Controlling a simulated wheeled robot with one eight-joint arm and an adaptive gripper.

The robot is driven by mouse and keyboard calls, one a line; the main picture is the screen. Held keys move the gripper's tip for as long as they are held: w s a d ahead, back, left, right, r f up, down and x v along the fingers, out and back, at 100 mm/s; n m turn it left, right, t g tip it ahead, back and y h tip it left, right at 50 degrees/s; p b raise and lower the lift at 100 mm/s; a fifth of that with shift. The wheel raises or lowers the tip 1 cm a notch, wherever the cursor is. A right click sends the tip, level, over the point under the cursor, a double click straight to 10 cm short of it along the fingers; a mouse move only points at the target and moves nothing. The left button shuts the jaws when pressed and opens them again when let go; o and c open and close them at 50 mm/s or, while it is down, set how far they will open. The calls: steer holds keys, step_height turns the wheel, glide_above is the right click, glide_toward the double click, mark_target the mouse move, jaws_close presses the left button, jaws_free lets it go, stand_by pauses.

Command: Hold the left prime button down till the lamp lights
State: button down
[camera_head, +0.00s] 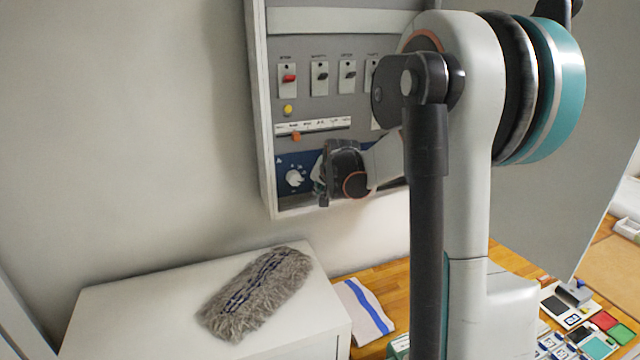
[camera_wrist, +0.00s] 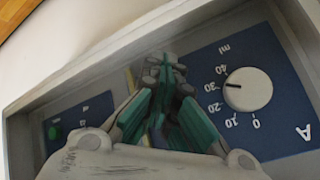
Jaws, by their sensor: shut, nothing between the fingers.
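My gripper (camera_head: 321,178) is at the lower part of a grey wall panel in the head view, just right of a white dial. In the wrist view the closed green fingers of my gripper (camera_wrist: 168,70) point at the panel between two blue plates. The left prime button cannot be made out; my fingers cover the area between the plates. A small green round part (camera_wrist: 55,132) shows on the far plate in the wrist view; I cannot tell whether it is a button or lamp. No lit lamp is clear.
The white dial (camera_head: 294,178) is on the blue plate marked A; this dial (camera_wrist: 248,90) is close to my fingers. Above are a red switch (camera_head: 289,78), a yellow button (camera_head: 288,109) and an orange slider (camera_head: 296,136). A grey fluffy duster (camera_head: 255,292) lies on a white cabinet below.

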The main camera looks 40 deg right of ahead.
steer(key=shift+s, duration=0.1)
steer(key=shift+s+a, duration=0.2)
steer(key=shift+s, duration=0.5)
steer(key=s, duration=0.2)
steer(key=s+a, duration=0.1)
steer(key=s, duration=0.1)
steer(key=shift+s+a+b, duration=0.15)
steer(key=shift+s+b, duration=0.15)
steer(key=shift+s, duration=0.1)
stand_by(0.3)
